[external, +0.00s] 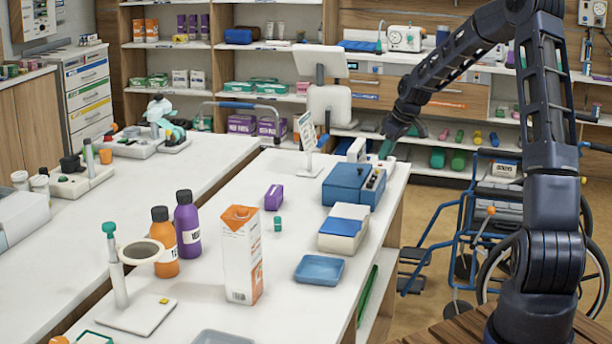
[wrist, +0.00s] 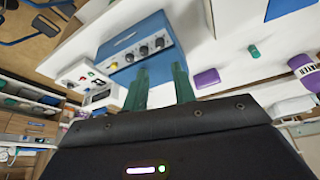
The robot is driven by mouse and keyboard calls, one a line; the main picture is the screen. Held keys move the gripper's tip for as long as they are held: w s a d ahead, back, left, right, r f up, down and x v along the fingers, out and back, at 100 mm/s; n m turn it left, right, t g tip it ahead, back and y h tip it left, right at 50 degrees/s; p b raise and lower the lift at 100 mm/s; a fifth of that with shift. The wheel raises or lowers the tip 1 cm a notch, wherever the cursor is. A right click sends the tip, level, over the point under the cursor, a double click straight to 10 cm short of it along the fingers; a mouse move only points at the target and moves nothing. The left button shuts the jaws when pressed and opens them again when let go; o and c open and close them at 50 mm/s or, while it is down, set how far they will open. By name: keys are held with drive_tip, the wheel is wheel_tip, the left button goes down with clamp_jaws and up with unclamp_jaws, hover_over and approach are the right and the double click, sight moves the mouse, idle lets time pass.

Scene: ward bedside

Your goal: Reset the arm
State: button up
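My arm reaches from the right over the far end of the white counter (external: 330,295). My gripper (external: 386,150) hangs near the counter's far right edge, just beyond the blue box with knobs (external: 345,183). In the wrist view, the two green fingers of my gripper (wrist: 161,84) stand apart with nothing held between them. The blue box (wrist: 132,45) shows just past the fingertips in that view; I cannot tell the exact gap.
On the counter are a white-and-blue box (external: 343,232), blue tray (external: 319,269), orange-and-white carton (external: 242,258), purple bottle (external: 188,230), orange bottle (external: 163,245) and purple box (external: 274,197). A wheelchair (external: 490,215) stands at right. Shelves line the back wall.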

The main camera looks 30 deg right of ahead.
drive_tip(key=shift+r, duration=0.1)
drive_tip(key=s+a+r+m+h, duration=0.1)
drive_tip(key=s+a+r, duration=0.4)
drive_tip(key=s+r, duration=0.5)
drive_tip(key=s+a+r+m+h, duration=0.15)
drive_tip(key=s+a+r, duration=0.45)
drive_tip(key=s, duration=0.7)
drive_tip(key=s+r+m, duration=0.1)
drive_tip(key=s+r, duration=0.1)
drive_tip(key=s, duration=1.1)
drive_tip(key=s+r+m, duration=0.1)
drive_tip(key=s+m, duration=0.1)
drive_tip(key=s, duration=1.1)
drive_tip(key=shift+a+r+t, duration=0.3)
drive_tip(key=shift+r, duration=0.05)
